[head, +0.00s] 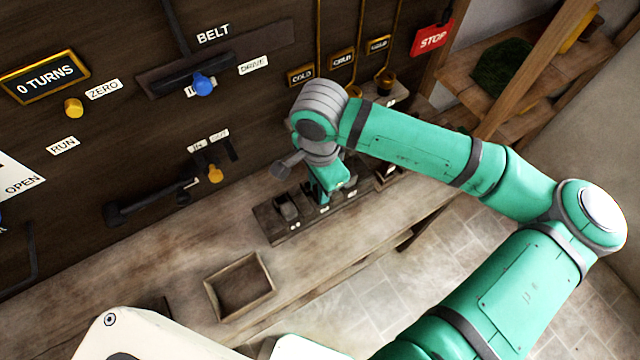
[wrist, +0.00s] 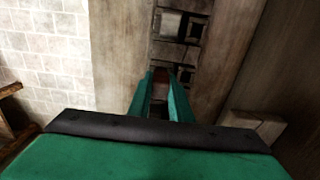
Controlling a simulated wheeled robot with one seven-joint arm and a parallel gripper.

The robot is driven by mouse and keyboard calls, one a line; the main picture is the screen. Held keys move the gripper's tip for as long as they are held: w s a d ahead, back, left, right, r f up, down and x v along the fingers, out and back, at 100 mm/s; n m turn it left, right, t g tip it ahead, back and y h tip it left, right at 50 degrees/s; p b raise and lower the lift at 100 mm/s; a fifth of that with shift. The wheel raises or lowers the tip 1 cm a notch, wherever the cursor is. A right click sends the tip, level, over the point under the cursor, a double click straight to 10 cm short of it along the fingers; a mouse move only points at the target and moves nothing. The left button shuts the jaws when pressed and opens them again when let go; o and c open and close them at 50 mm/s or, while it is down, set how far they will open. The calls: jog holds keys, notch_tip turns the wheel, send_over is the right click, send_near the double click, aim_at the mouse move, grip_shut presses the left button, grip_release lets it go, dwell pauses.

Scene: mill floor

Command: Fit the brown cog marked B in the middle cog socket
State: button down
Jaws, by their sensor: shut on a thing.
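My gripper (head: 327,196) points down over a dark rack (head: 268,226) on the wooden bench. In the wrist view my gripper (wrist: 161,88) has its green fingers close together, with a small reddish-brown piece (wrist: 160,74) between the tips. This appears to be the brown cog, mostly hidden by the fingers. Its letter B cannot be read. The rack also shows in the wrist view (wrist: 155,50), with several square compartments in a row. The fingertips are down at the rack; I cannot tell whether the cog touches it. I cannot make out the middle cog socket.
An empty wooden tray (head: 213,290) stands on the bench (head: 160,268) left of the rack. A dark panel behind carries a blue knob (head: 203,85), a yellow knob (head: 73,108), levers and a red STOP sign (head: 432,38). Shelves (head: 500,85) stand at the right.

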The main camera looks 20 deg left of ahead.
jog(key=shift+f, duration=0.1)
jog(key=c, duration=1.5)
grip_release()
jog(key=shift+c, duration=0.2)
notch_tip(320, 180, up, 11)
jog(key=shift+f, duration=0.1)
